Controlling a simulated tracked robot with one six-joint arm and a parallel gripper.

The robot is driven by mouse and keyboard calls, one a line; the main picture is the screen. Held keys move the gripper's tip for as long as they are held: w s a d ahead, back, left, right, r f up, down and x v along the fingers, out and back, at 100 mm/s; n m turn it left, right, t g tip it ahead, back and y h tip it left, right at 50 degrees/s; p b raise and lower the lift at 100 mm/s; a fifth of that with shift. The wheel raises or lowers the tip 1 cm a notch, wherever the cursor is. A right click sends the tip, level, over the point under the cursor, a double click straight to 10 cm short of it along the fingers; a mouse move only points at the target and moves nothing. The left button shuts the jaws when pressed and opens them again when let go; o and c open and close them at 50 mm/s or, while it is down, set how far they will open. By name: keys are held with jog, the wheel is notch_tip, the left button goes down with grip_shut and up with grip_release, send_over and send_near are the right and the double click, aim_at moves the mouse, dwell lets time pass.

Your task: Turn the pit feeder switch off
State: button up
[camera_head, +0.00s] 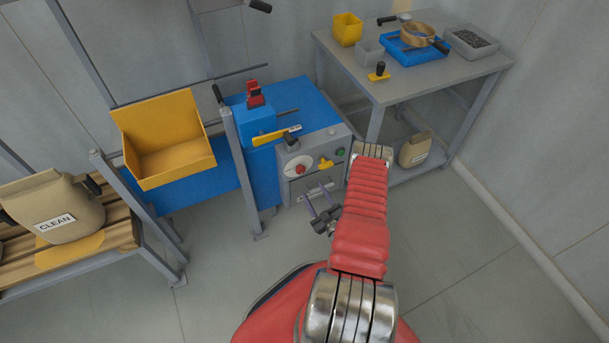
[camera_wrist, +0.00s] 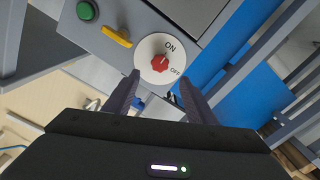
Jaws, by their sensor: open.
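The pit feeder switch is a red knob (camera_head: 300,170) on a round white dial on the front of a grey control box. In the wrist view the red knob (camera_wrist: 159,63) sits mid-dial, with ON printed above it and OFF to its lower right. I cannot tell clearly which label it points to. My gripper (camera_head: 325,215) is in front of the box, below the dial. In the wrist view my gripper (camera_wrist: 162,84) is open and empty, its fingertips spread to both sides of the dial's lower edge. They look apart from the knob.
A yellow handle (camera_wrist: 117,36) and a green button (camera_wrist: 87,11) are beside the dial. A blue machine (camera_head: 285,110) with a yellow lever adjoins the box. A yellow bin (camera_head: 170,150) is at left, a grey table (camera_head: 400,85) at right. Floor in front is clear.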

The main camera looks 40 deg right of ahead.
aim_at(302, 172)
jog(key=x, duration=1)
jog(key=shift+c, duration=0.4)
